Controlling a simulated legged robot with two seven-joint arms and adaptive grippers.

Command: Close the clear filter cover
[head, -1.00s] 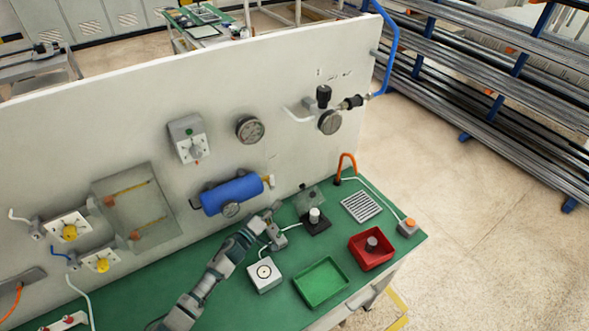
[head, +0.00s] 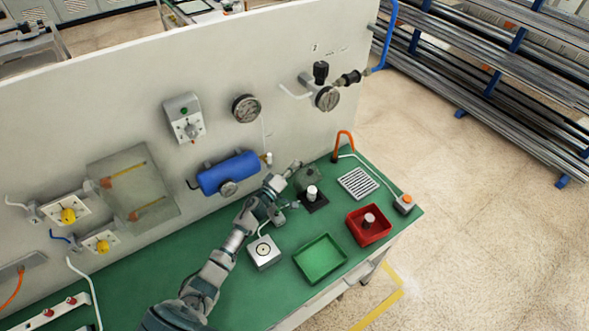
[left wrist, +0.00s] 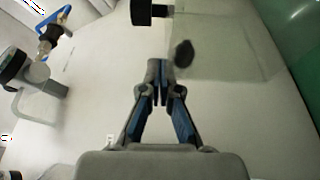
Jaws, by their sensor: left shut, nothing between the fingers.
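The clear filter cover (head: 308,178) is a see-through panel standing raised at the back of a small black base (head: 314,203). A white cylinder (head: 312,192) stands on that base. My left gripper (head: 292,167) is beside the upper left edge of the cover, with its fingers shut and empty; I cannot tell whether it touches. In the left wrist view, the shut fingers (left wrist: 160,68) point toward a clear panel (left wrist: 225,45) with a dark knob-like part close by. My right gripper is not in view.
A blue cylinder (head: 229,173) is mounted on the white wall panel just left of my gripper.

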